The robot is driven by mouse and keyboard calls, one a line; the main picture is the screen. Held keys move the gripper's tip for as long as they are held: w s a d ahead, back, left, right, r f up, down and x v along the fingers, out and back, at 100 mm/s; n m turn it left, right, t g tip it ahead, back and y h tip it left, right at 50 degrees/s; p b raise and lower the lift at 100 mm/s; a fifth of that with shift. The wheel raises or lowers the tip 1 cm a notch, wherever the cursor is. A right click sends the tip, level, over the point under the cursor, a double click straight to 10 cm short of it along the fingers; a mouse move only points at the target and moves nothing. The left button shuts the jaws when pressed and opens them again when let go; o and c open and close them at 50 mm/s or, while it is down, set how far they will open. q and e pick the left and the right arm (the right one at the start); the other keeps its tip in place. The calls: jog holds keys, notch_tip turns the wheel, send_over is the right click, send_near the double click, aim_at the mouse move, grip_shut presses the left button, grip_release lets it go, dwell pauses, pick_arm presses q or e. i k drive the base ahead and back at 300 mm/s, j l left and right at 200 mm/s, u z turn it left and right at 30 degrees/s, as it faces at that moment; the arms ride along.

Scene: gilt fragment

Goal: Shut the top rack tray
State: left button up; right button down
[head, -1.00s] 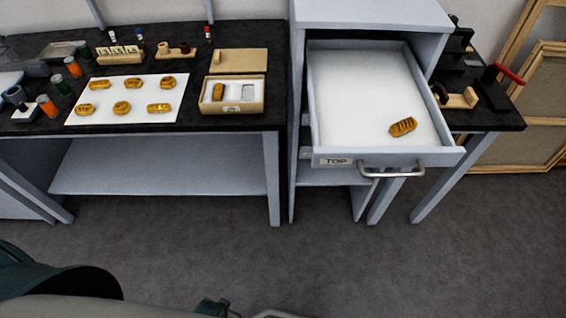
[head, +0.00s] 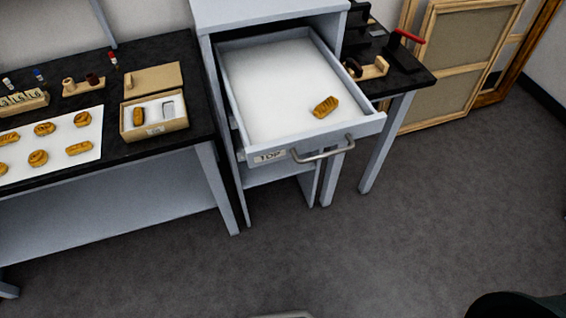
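The top rack tray (head: 268,85) is a pale grey drawer with a white bottom, pulled out from the rack (head: 262,12) in the head view. Its front carries a "TOP" label (head: 269,156) and a metal bar handle (head: 322,152). One gilt fragment (head: 326,107) lies inside, near the front right corner. Neither of my grippers shows in the head view. Nothing touches the tray or its handle.
The left bench (head: 100,135) holds a white sheet with gilt fragments and an open box (head: 154,118). A dark-topped side table (head: 410,77) stands right of the rack. Wooden frames (head: 459,75) lean on the wall. The grey floor (head: 400,240) in front is clear.

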aim_at(274, 83)
jog(key=k+j+z, duration=0.2)
jog(key=k+j, duration=0.55)
jog(key=i+j, duration=0.05)
jog(key=j, duration=0.05)
